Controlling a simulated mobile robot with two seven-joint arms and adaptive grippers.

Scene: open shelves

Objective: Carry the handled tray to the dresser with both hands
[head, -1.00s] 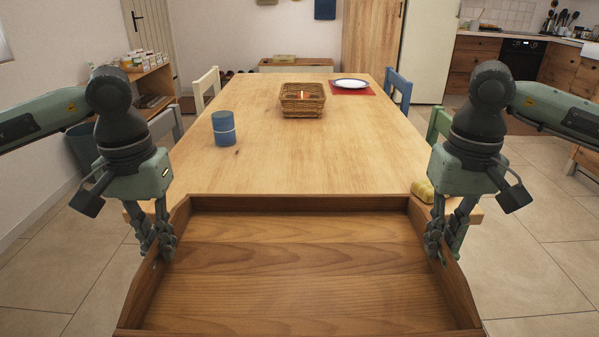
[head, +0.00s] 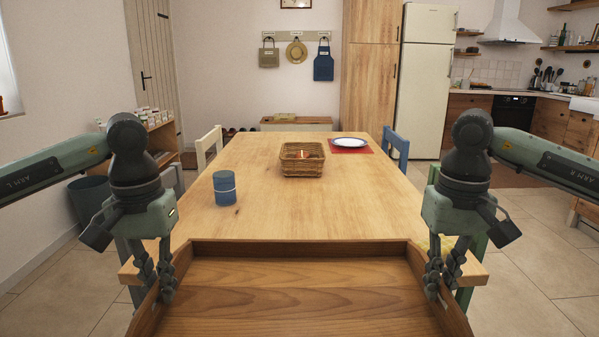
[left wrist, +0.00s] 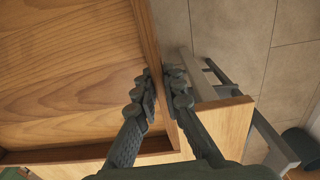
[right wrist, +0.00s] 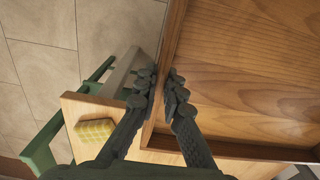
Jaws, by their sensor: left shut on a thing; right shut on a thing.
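The wooden handled tray (head: 300,284) is at the bottom of the head view, apparently empty, its near end cut off by the frame. Its far rim overlaps the near end of the dining table. My left gripper (head: 160,282) is shut on the left side wall; the left wrist view shows fingers (left wrist: 162,84) on both sides of that wall. My right gripper (head: 439,280) is shut on the right side wall, with fingers (right wrist: 163,84) on both sides of it in the right wrist view. I cannot tell which furniture is the dresser.
The dining table (head: 270,215) fills the way ahead, with a blue canister (head: 224,188), a basket (head: 302,160) and a plate (head: 350,142) on it. A yellow sponge-like block (right wrist: 95,130) lies by its corner. Chairs (head: 397,147) flank it. Floor is open at right (head: 540,235).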

